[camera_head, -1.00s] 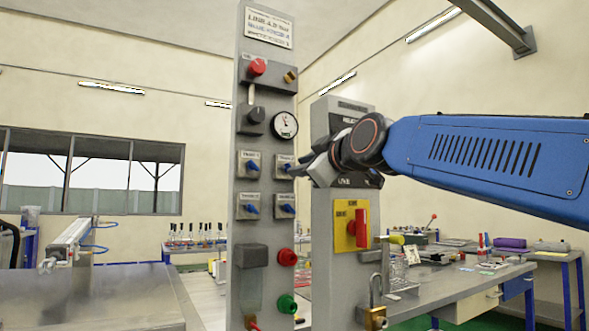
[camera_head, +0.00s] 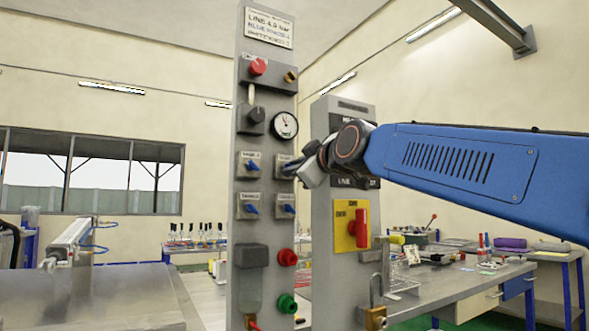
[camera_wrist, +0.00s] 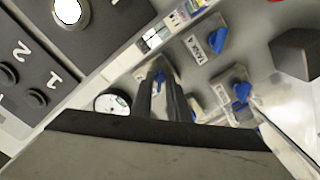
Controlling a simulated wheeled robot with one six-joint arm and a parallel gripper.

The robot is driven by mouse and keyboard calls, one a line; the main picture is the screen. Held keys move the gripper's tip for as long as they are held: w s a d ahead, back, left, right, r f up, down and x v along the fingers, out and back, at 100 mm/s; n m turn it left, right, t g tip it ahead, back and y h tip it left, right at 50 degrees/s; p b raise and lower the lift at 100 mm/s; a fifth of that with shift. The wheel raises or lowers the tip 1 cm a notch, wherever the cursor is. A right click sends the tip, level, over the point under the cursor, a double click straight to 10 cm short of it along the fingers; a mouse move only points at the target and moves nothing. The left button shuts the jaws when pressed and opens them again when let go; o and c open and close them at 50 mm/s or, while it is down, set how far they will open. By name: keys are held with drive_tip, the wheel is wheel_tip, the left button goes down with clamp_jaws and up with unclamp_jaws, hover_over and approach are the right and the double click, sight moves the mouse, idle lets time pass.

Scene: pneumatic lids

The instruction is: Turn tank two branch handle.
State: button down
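The grey panel (camera_head: 243,100) carries blue handles in two rows of two. The upper left handle (camera_head: 252,166), lower left handle (camera_head: 252,209) and lower right handle (camera_head: 288,209) are clear. Labels are too small to read surely in the head view. My gripper (camera_head: 295,168) is at the upper right handle and partly covers it. In the wrist view the dark fingers (camera_wrist: 165,85) stand close together with a bit of blue handle (camera_wrist: 160,80) showing between them. Whether they press on it is not clear.
A gauge (camera_head: 284,125), red knob (camera_head: 257,67) and black knob (camera_head: 256,115) sit above the handles. Red (camera_head: 287,257) and green (camera_head: 287,304) buttons sit below. A second grey column (camera_head: 341,215) with a red switch (camera_head: 361,228) stands close on the right.

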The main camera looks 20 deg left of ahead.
drive_tip(key=shift+m, duration=0.3)
drive_tip(key=shift+f+m, duration=0.1)
drive_tip(key=shift+m, duration=8.5)
drive_tip(key=c, duration=2.1)
unclamp_jaws()
drive_tip(key=shift+o, duration=0.6)
